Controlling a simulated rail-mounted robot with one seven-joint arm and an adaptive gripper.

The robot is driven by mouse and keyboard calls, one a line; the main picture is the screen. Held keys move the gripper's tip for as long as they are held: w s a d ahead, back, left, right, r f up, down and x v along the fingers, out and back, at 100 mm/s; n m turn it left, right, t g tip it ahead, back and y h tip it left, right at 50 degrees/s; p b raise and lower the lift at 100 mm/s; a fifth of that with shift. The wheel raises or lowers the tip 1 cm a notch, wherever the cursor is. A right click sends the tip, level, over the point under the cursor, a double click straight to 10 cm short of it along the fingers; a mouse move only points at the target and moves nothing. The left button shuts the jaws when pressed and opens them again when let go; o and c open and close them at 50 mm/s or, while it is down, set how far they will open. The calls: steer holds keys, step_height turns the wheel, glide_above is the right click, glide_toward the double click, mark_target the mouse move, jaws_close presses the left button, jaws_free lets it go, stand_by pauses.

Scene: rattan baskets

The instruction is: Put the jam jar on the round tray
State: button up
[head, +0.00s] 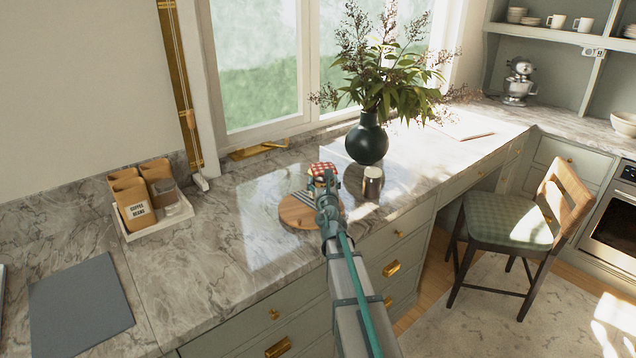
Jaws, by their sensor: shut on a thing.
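The jam jar (321,169) has a red-and-white lid and shows just past the end of my arm. My gripper (324,187) is shut on it; the fingers and arm hide most of the jar's body. The round tray (293,212) is a wooden disc on the marble counter. The gripper and jar are over its far right part in the head view. I cannot tell whether the jar touches the tray.
A white tray (180,216) with paper bags and a jar is at left, near a grey mat (80,307). The counter between is clear.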

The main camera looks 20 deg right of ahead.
steer(key=shift+f+b, duration=3.05)
steer(key=shift+f, duration=0.25)
steer(key=shift+f+b, duration=0.6)
steer(key=shift+b, duration=0.05)
steer(key=o, duration=1.7)
